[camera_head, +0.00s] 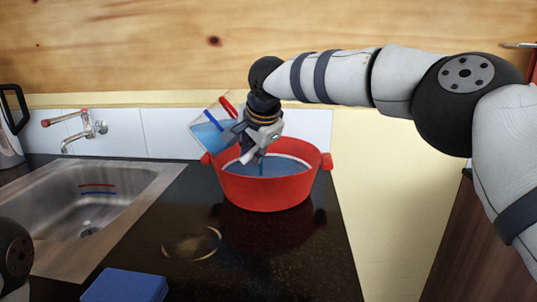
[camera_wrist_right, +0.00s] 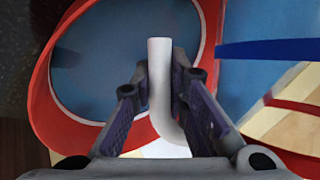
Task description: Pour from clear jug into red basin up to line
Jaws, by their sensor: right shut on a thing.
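The clear jug (camera_head: 207,136) holds blue liquid and is tilted over the left side of the red basin (camera_head: 268,192). A red band and a blue band show on the jug. My right gripper (camera_head: 252,148) is shut on the jug's white handle (camera_wrist_right: 160,75), above the basin. The basin stands on the dark counter and has blue liquid inside, with a pale line around its inner wall. A thin darker blue streak shows at the basin's middle; I cannot tell for certain that it is a stream. The jug's lip is hidden. My left gripper is out of view.
A steel sink (camera_head: 90,205) with a wall tap (camera_head: 85,130) lies to the left. A blue block (camera_head: 125,286) and a pale ring mark (camera_head: 192,243) are on the counter in front. A kettle (camera_head: 10,125) shows at the far left edge. The counter's right edge is near the basin.

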